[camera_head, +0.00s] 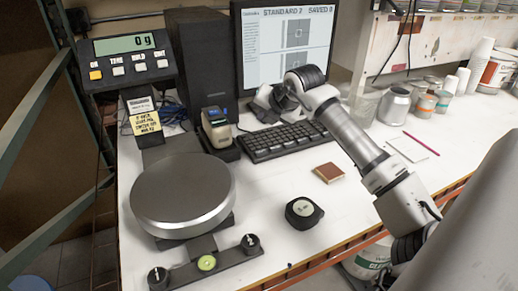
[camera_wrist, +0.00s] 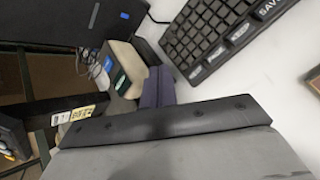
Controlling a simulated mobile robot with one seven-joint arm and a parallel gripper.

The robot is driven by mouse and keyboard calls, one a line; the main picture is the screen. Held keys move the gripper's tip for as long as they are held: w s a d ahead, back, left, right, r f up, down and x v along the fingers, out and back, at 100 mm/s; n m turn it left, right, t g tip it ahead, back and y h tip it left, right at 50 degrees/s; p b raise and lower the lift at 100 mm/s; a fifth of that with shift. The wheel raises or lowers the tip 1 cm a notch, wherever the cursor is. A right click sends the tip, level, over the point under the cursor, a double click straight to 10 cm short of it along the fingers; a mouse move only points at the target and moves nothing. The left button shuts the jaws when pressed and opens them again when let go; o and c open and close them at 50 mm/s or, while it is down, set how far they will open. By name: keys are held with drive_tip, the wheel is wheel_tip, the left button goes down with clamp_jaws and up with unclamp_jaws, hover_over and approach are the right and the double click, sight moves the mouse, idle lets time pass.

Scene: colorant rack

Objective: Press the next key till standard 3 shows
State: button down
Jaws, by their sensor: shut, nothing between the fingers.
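The monitor (camera_head: 286,50) shows "STANDARD 2" at its top left and a "SAVED" count, too small to read surely, beside it. The black keyboard (camera_head: 284,141) lies below it on the white bench. It also fills the upper right of the wrist view (camera_wrist: 208,35), with a large key marked "SAVE" (camera_wrist: 268,10); I cannot make out a key marked next. My gripper (camera_head: 262,108) is shut and empty, above the keyboard's far left part. Its fingers (camera_wrist: 158,88) show in the wrist view left of the keyboard; contact with any key cannot be seen.
A small handheld instrument (camera_head: 219,128) stands on a dark base left of the keyboard. A scale with a round pan (camera_head: 183,192) and a "0 g" display (camera_head: 124,44) is farther left. Cans (camera_head: 394,105) stand right.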

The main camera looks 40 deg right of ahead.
drive_tip(key=shift+f, duration=0.1)
drive_tip(key=b, duration=0.4)
hover_over(261, 153)
drive_tip(key=f, duration=0.7)
drive_tip(key=shift+s+d+f, duration=0.15)
drive_tip(key=shift+s+f, duration=0.15)
drive_tip(key=shift+f, duration=0.05)
drive_tip(key=shift+f+b, duration=0.5)
drive_tip(key=shift+f+b, duration=0.15)
drive_tip(key=shift+b, duration=0.15)
idle(0.7)
drive_tip(key=shift+f+b, duration=0.3)
drive_tip(key=shift+b, duration=0.15)
drive_tip(key=shift+f+b, duration=0.3)
drive_tip(key=shift+b, duration=0.15)
idle(0.6)
drive_tip(key=shift+r, duration=0.8)
drive_tip(key=shift+r, duration=0.1)
